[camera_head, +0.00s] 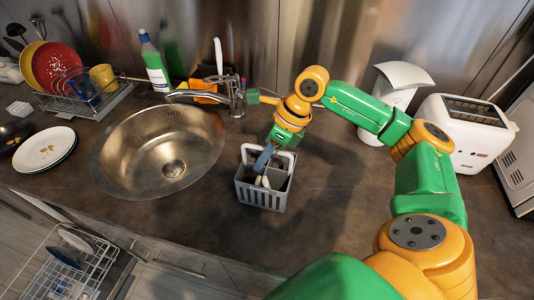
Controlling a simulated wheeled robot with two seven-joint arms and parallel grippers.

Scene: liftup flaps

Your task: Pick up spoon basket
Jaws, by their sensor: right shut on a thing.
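The spoon basket (262,194) is a grey slatted caddy with light utensil handles standing inside it. It shows in the middle of the head view, on or just above the dark counter right of the sink; I cannot tell whether its base touches the counter. My right gripper (265,158) reaches down over it from the upper right and is shut on the basket's upper part. The exact contact of the fingers is small and partly hidden by the gripper. My left gripper is not in view.
A round steel sink (124,155) with a faucet (236,98) lies left of the basket. A green-white bottle (155,68) stands behind the sink. A white toaster (462,128) stands right. An open dishwasher rack (62,268) is below the counter's front edge. Counter right of the basket is clear.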

